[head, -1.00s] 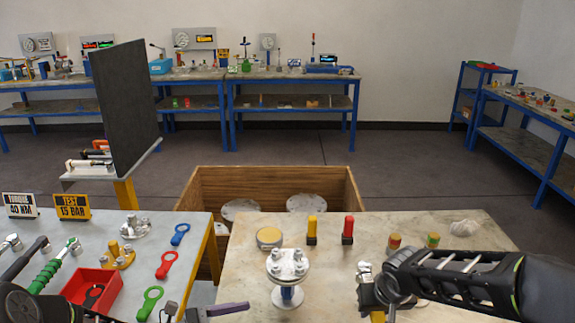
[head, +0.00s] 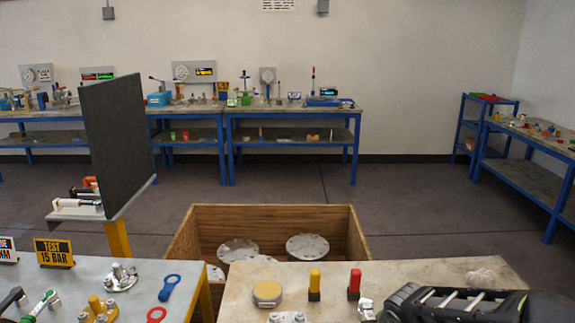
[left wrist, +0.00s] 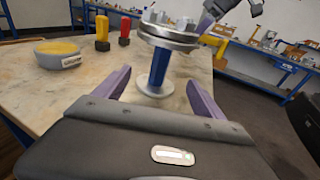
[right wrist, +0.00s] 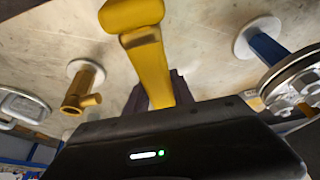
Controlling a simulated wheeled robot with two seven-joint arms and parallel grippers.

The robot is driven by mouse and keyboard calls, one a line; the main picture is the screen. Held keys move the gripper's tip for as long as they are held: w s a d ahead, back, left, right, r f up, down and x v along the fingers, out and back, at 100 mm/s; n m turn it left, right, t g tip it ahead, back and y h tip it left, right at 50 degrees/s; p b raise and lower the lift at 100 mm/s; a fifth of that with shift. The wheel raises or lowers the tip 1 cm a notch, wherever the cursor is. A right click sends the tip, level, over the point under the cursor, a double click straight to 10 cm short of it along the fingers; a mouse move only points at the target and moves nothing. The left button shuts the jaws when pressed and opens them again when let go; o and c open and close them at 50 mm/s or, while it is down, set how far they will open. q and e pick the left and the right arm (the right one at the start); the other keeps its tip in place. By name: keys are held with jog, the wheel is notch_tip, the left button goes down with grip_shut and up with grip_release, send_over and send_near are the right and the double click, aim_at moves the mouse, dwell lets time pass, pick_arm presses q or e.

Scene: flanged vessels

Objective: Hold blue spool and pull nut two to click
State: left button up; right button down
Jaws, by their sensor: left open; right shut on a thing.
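The blue spool (left wrist: 158,68) stands upright on the stone-topped table, with a metal flange and bolts on top. My left gripper (left wrist: 160,85) is open, its purple fingers on either side of the spool with visible gaps. In the head view only the flange top (head: 287,317) shows at the bottom edge. My right gripper (right wrist: 158,95) is shut on a yellow tool (right wrist: 152,62). The spool (right wrist: 268,46) and its flange (right wrist: 298,82) are right of that tool in the right wrist view. I cannot tell which nut is nut two.
A crumpled cloth (head: 481,277) lies at right. A wooden crate (head: 268,213) stands beyond the table. A yellow fitting (right wrist: 80,92) shows in the right wrist view.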

pick_arm(q)
jog(key=shift+b+x, duration=1.1)
jog(key=shift+x, duration=3.55)
pick_arm(e)
jog(key=shift+f, duration=1.1)
pick_arm(q)
grip_shut()
